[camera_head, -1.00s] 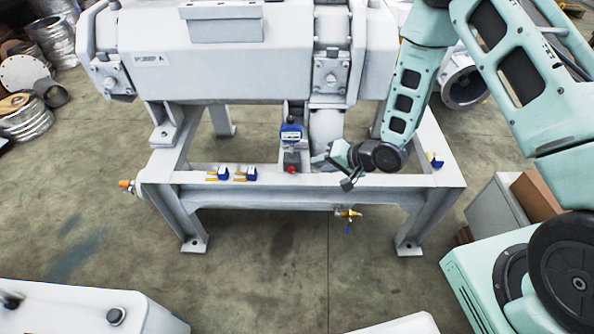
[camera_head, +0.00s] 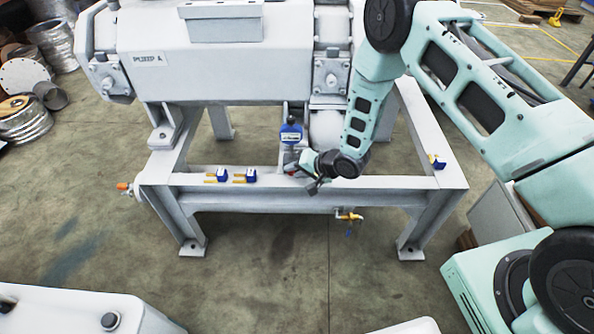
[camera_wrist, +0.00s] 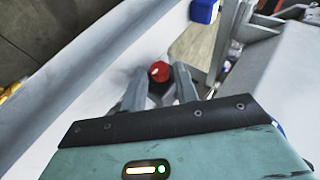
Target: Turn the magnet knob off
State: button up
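A small red knob (camera_wrist: 159,72) on a dark base shows in the wrist view, just ahead of and between my fingertips. I take it for the magnet knob. In the head view a bit of its red (camera_head: 291,171) shows at the frame's front beam, partly hidden by my gripper. My gripper (camera_wrist: 160,82) is open, one finger on each side of the knob. The fingers look apart from the knob, though contact is hard to judge. In the head view my gripper (camera_head: 300,168) reaches in from the right, low over the beam.
The knob sits by a white metal frame (camera_head: 330,182) under a large pump (camera_head: 230,62).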

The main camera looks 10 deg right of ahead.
grip_shut()
jog(key=shift+a+r, duration=0.1)
jog(key=shift+r, duration=0.05)
jog(key=h, duration=0.1)
jog(key=p, duration=0.1)
jog(key=h+p, duration=0.1)
jog(key=shift+a+r+n+g+h, duration=0.25)
jog(key=shift+a+n+g+h, duration=0.05)
jog(key=shift+g, duration=0.1)
jog(key=h, duration=0.2)
jog(key=a+n+g+h, duration=0.1)
jog(key=h, duration=0.1)
jog(key=shift+w, duration=0.15)
jog(key=h+b, duration=0.1)
jog(key=g+h+b, duration=0.1)
jog(key=h, duration=0.1)
jog(key=a+n+h+b, duration=0.1)
jog(key=h, duration=0.1)
jog(key=shift+w+f, duration=0.2)
jog(key=shift+f, duration=0.15)
jog(key=h+b, duration=0.2)
jog(key=b, duration=0.1)
jog(key=g+h+b, duration=0.1)
jog(key=shift+w+a+f+n, duration=0.15)
jog(key=shift+a+n, duration=0.1)
jog(key=shift+n, duration=0.15)
jog(key=shift+h+b, duration=0.75)
jog(key=shift+h, duration=0.05)
